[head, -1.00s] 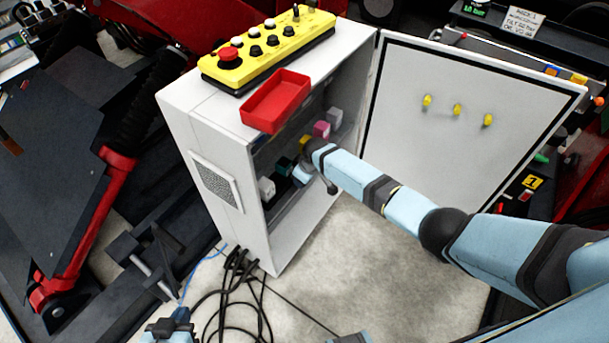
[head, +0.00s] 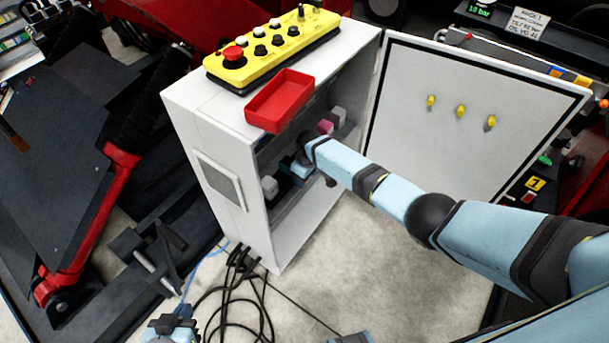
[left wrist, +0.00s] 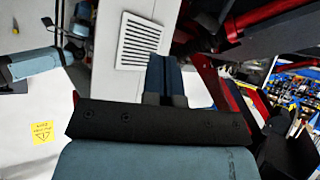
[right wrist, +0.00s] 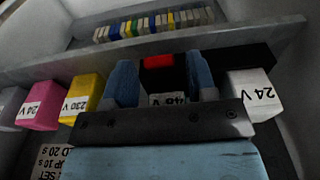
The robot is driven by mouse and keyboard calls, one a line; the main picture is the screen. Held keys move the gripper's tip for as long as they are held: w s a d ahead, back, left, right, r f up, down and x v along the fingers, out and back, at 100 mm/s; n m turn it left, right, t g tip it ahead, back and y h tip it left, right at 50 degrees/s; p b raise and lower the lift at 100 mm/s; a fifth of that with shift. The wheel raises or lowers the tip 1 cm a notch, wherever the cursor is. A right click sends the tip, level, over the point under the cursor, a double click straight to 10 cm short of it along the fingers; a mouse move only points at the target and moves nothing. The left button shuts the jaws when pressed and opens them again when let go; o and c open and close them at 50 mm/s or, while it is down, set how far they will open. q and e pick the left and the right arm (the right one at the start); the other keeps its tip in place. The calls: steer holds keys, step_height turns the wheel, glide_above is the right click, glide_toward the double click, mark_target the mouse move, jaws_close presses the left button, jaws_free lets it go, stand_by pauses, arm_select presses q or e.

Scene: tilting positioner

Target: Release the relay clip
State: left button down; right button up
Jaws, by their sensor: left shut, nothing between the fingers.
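My left gripper (head: 172,328) is at the bottom edge of the head view, low and away from the cabinet. It is shut and empty; its blue fingers (left wrist: 165,75) lie together in the left wrist view. My right arm reaches into the open cabinet (head: 217,130). In the right wrist view, my right gripper (right wrist: 162,78) has its two blue fingers on either side of a dark relay with a red part (right wrist: 165,75) and a "48 V" label (right wrist: 168,99). Whether the fingers press on it cannot be told. The head view hides these fingertips.
A yellow 230 V relay (right wrist: 87,92), a pink relay (right wrist: 50,105) and a white 24 V relay (right wrist: 252,97) stand close by. A red tray (head: 279,100) and a yellow control box (head: 272,52) sit on the cabinet. Its door (head: 450,140) stands open. Cables (head: 235,295) lie on the floor.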

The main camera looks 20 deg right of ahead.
arm_select(q)
steer(key=r+p, duration=0.1)
steer(key=p, duration=0.2)
steer(key=shift+a+r, duration=0.15)
steer(key=shift+r, duration=0.25)
arm_select(e)
step_height(320, 180, up, 12)
steer(key=s, duration=0.1)
steer(key=shift+d, duration=0.45)
arm_select(q)
steer(key=shift+s+f, duration=0.1)
steer(key=shift+s, duration=0.05)
arm_select(e)
steer(key=shift+s, duration=0.1)
